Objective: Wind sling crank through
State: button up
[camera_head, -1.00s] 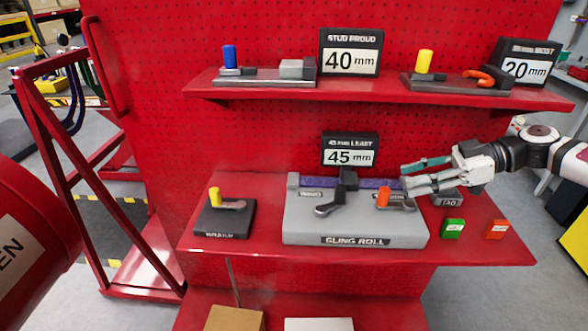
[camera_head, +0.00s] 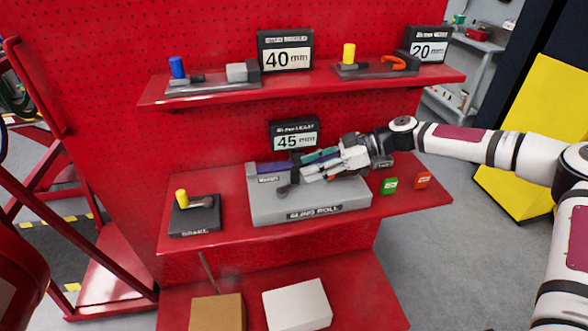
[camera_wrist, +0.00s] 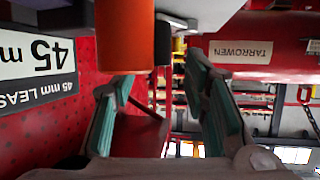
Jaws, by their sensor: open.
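The grey sling roll unit (camera_head: 268,206) sits on the middle red shelf, with a dark lever (camera_head: 284,189) on its front left. In the wrist view the orange crank knob (camera_wrist: 125,35) hangs large at the upper left, close to the left finger's tip. My gripper (camera_head: 306,166) reaches in from the right over the unit, below the 45 mm sign. Its teal-padded fingers (camera_wrist: 160,105) are apart and hold nothing. I cannot tell whether a finger touches the knob.
A brake block with a yellow knob (camera_head: 182,197) stands left of the unit. Green (camera_head: 389,186) and orange (camera_head: 423,180) tags are to its right. The 45 mm sign (camera_head: 295,135) stands close behind my gripper. The upper shelf (camera_head: 215,93) overhangs above.

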aim_at(295, 169)
jog(key=shift+p+x, duration=0.4)
jog(key=shift+x, duration=2.05)
grip_shut()
